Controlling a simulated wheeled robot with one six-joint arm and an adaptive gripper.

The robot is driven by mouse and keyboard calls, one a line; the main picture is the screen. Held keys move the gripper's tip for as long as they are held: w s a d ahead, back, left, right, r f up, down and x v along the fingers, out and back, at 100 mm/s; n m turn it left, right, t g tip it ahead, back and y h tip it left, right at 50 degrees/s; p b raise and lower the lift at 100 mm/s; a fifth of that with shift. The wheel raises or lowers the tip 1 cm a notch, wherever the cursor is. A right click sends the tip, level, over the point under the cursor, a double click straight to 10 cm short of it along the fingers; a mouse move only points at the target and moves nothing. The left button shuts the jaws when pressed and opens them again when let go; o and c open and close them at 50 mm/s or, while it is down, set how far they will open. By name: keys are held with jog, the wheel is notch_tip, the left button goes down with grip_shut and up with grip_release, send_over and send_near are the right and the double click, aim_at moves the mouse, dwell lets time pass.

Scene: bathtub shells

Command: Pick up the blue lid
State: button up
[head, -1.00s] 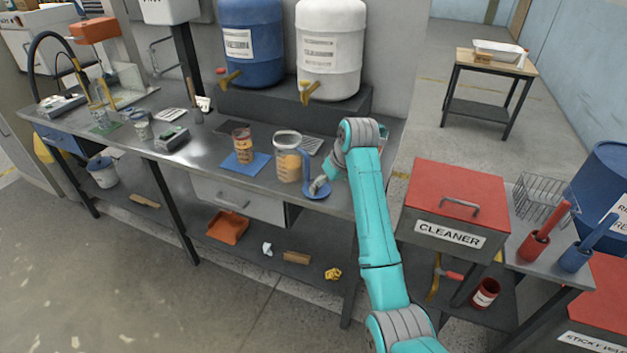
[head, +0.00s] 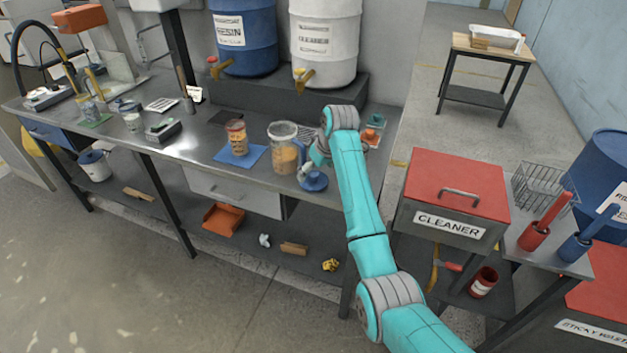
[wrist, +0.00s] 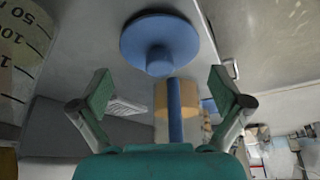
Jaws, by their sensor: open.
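The blue lid (head: 313,183) is a round disc with a small knob. It lies on the metal bench near its front edge, just right of the measuring jug (head: 284,158). In the wrist view the lid (wrist: 160,38) is beyond the fingertips, centred between them, with its knob towards my gripper. My gripper (wrist: 160,88) is open and empty, one teal finger on each side. In the head view it (head: 308,170) is small and partly hidden by my arm, close to the lid; I cannot tell the exact gap.
The graduated jug stands close to the lid and also shows at the left of the wrist view (wrist: 22,35). A cup (head: 237,138) stands on a blue mat (head: 225,154) farther left. An orange-topped item (head: 371,136) lies right of my arm. Drums (head: 325,40) stand behind.

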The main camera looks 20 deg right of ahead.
aim_at(315, 175)
jog(key=shift+x, duration=1.25)
jog(key=shift+s, duration=0.1)
jog(key=c, duration=1.7)
jog(key=shift+f, duration=0.2)
jog(key=shift+c, duration=0.7)
jog(key=shift+s+f, duration=0.15)
grip_shut()
jog(key=shift+r, duration=0.3)
